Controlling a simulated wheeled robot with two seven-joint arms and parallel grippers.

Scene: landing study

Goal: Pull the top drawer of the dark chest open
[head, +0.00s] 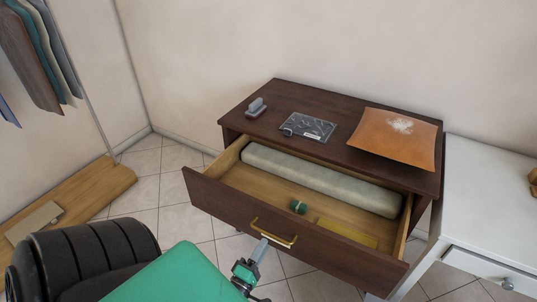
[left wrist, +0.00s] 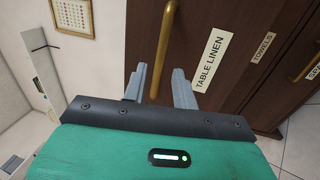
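The dark chest (head: 262,104) stands against the wall, and its top drawer (head: 222,199) is pulled well out. A brass bar handle (head: 273,233) is on the drawer front; in the left wrist view the handle (left wrist: 164,45) runs between my fingers. My left gripper (head: 263,246) is at this handle, and it also shows in the left wrist view (left wrist: 160,80). Its fingers are open, one on each side of the bar, with gaps visible. A "TABLE LINEN" label (left wrist: 212,62) is on the drawer front. My right gripper is in neither view.
The drawer holds a pale roll (head: 320,180), a small green item (head: 298,206) and a yellow flat piece (head: 348,233). An orange sheet (head: 393,140) and a dark packet (head: 308,127) lie on top. A white desk (head: 485,200) stands right, a black chair (head: 80,255) left.

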